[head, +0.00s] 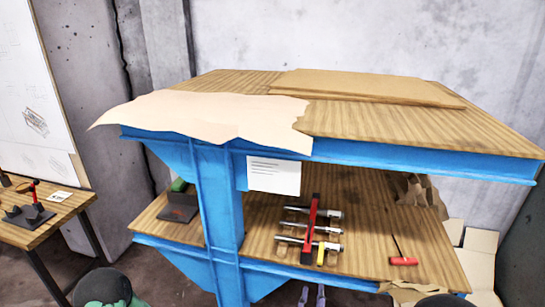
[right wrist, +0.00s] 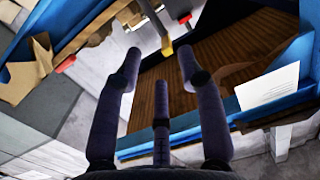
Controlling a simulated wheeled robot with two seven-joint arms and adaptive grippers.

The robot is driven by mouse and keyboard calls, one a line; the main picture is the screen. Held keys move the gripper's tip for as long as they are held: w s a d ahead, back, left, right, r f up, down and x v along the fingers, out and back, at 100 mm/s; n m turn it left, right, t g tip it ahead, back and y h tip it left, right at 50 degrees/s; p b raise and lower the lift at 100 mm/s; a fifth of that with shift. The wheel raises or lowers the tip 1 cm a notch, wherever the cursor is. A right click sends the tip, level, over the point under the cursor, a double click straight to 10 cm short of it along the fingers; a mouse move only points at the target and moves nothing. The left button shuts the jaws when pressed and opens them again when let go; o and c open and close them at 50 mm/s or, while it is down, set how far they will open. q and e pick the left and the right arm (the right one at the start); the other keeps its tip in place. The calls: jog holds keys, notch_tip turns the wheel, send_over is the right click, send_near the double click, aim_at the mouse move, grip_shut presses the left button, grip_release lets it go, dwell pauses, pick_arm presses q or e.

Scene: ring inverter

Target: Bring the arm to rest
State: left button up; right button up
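My right gripper (head: 312,296) shows only as purple fingertips at the bottom edge of the head view, in front of the lower shelf. In the right wrist view the right gripper (right wrist: 160,62) has its dark purple fingers spread apart, with nothing held between them. Beyond the fingertips is a yellow-ended tool (right wrist: 166,45), which looks apart from them. My left gripper is in neither view. A rounded dark and green part at the bottom left of the head view looks like my own arm.
A blue-framed unit has a wooden upper board (head: 400,122) and lower shelf (head: 360,240). The lower shelf bears a red rack (head: 311,225) with metal tools and a red-handled screwdriver (head: 403,261). A blue post (head: 220,215) stands left of the rack. A side table (head: 35,235) stands left.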

notch_tip(320, 180, down, 18)
jog(key=s+a+n+g+y, duration=0.1)
jog(key=s+a+g+y, duration=0.1)
jog(key=g+y, duration=0.35)
jog(key=s+a+f+g+y, duration=0.1)
jog(key=s+f+g, duration=0.4)
jog(key=s, duration=0.3)
jog(key=s+f+g+y+p, duration=0.1)
jog(key=s+f+g, duration=0.4)
jog(key=s+f, duration=0.2)
jog(key=shift+s+a+f+m+g, duration=0.3)
jog(key=shift+s+a+g, duration=0.05)
jog(key=shift+s, duration=0.8)
jog(key=shift+c, duration=0.3)
